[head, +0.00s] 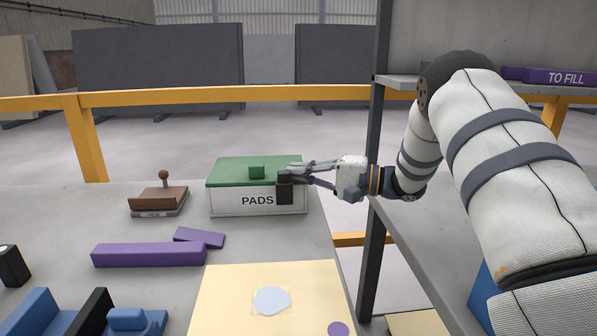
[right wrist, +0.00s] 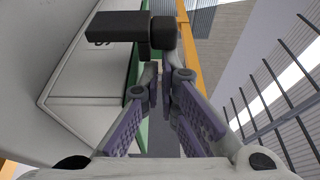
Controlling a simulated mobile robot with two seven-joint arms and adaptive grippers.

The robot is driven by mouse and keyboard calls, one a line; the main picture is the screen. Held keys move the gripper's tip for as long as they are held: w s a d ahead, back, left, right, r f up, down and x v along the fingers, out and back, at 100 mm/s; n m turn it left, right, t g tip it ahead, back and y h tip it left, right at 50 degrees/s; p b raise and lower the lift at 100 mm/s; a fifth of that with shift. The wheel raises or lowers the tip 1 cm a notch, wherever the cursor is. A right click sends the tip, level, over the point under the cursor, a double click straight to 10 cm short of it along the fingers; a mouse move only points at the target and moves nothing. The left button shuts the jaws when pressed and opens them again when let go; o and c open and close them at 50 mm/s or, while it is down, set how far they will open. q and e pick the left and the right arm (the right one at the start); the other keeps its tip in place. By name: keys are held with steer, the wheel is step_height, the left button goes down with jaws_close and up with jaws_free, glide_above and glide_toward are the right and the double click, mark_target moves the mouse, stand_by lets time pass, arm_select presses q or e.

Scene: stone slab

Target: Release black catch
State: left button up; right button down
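A grey-white box marked PADS (head: 228,199) with a green lid (head: 232,173) stands on the stone-grey table. The black catch (head: 285,190) hangs at the right end of its front face, just under the lid's edge. In the right wrist view the catch (right wrist: 115,27) is a dark block with a rounded end beyond my fingers. My right gripper (head: 291,170) reaches in from the right at the catch's top. In the wrist view its fingertips (right wrist: 158,78) are close together beside the catch; whether they grip it is unclear. My left gripper is not in view.
A brown stamp-like block with a knob (head: 158,197) and purple bars (head: 148,254) lie left of the box. A cream board (head: 225,306) lies in front. A dark shelf post (head: 375,240) stands close under my right forearm. Blue parts (head: 40,317) sit front left.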

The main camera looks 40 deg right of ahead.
steer(key=v, duration=1.1)
steer(key=shift+s+d, duration=0.2)
steer(key=shift+s, duration=0.15)
